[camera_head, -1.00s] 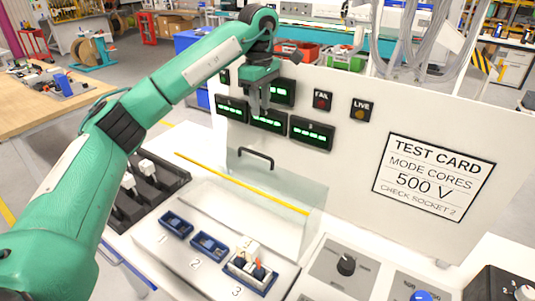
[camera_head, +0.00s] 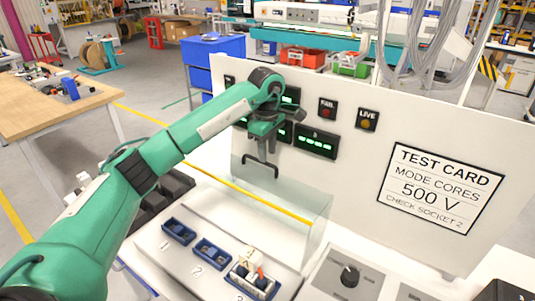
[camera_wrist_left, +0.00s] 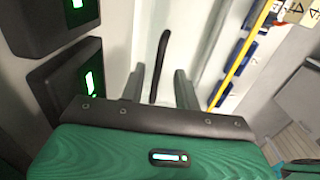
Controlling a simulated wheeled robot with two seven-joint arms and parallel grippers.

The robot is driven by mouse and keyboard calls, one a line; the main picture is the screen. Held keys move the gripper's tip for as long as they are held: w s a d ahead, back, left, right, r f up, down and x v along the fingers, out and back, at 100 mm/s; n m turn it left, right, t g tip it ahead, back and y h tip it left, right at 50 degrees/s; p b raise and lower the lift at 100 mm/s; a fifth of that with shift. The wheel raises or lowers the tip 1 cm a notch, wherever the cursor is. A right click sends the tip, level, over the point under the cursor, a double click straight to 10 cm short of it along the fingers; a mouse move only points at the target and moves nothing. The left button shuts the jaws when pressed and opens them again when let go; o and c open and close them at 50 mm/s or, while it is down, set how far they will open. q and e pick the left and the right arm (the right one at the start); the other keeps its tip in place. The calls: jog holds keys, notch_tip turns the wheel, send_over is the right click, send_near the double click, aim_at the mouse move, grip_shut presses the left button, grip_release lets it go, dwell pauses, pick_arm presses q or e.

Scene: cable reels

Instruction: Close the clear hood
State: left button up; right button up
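The clear hood (camera_head: 290,195) stands tilted up against the white panel, with a yellow strip (camera_head: 250,193) along its lower edge. Its black handle (camera_head: 261,167) is on the upper part. The blue sockets in front of the hood lie uncovered. My left gripper (camera_head: 263,146) points down just above the handle. In the left wrist view the two fingers (camera_wrist_left: 161,88) are apart, and the black handle (camera_wrist_left: 160,62) shows in line with the gap between them. Whether the fingers reach around it I cannot tell. My right gripper is out of view.
The white panel (camera_head: 350,150) with green displays, lamps and a test card rises close behind the gripper. Blue sockets (camera_head: 212,252) lie on the bench in front. A dial (camera_head: 349,276) sits to the right, and dark blocks (camera_head: 165,195) to the left.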

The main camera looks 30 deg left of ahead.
pick_arm(q)
jog(key=shift+w+f, duration=0.1)
jog(key=shift+f, duration=1.35)
jog(key=shift+c, duration=0.2)
grip_shut()
jog(key=shift+a, duration=0.1)
